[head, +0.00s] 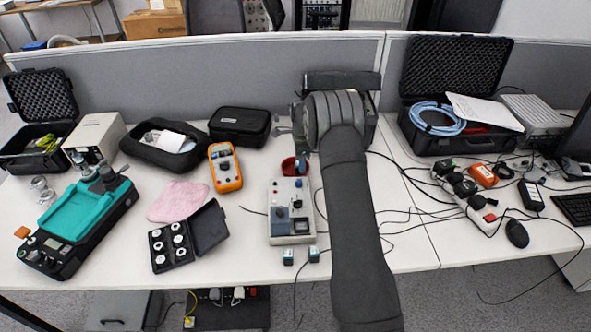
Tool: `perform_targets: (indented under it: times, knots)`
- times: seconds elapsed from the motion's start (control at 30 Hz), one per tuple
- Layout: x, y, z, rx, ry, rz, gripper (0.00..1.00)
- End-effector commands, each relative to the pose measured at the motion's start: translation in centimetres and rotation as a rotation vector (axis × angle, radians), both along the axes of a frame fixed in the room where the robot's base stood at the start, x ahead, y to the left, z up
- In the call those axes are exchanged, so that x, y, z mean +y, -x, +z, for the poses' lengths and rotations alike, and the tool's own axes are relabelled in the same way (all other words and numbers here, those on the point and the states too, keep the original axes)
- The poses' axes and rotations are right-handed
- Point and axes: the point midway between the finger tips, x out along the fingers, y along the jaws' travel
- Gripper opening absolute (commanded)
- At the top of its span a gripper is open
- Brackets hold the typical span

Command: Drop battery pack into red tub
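A small red tub (289,166) stands behind the grey control box, left of my arm, which partly hides it. My gripper (285,131) is at the far end of my dark arm, just above and behind the tub; its fingers are small and mostly hidden, so I cannot tell whether they are open or hold anything. I cannot identify the battery pack with certainty. Two small teal-and-white blocks, a left one (288,257) and a right one (313,255), sit by the table's front edge below the control box.
The grey control box (291,190) with knobs is left of my arm. An orange multimeter (225,167), pink cloth (179,201), black case of round parts (172,246) and teal-topped device (82,216) lie further left. Cables (398,211) and a power strip (466,200) lie right.

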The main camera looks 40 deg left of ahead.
Motion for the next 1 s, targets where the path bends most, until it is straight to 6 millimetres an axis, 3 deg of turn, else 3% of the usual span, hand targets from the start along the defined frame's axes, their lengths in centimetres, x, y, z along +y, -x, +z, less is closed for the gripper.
perform_targets:
  times: [0.33, 0.47, 1.0]
  knots:
    - [0.0, 0.0, 0.1, 0.0, 0.0, 0.0, 0.51]
    - [0.0, 0.0, 1.1, -0.001, -0.001, 0.0, 0.51]
    - [0.1, -0.1, 13.4, -0.003, -0.003, 0.0, 0.51]
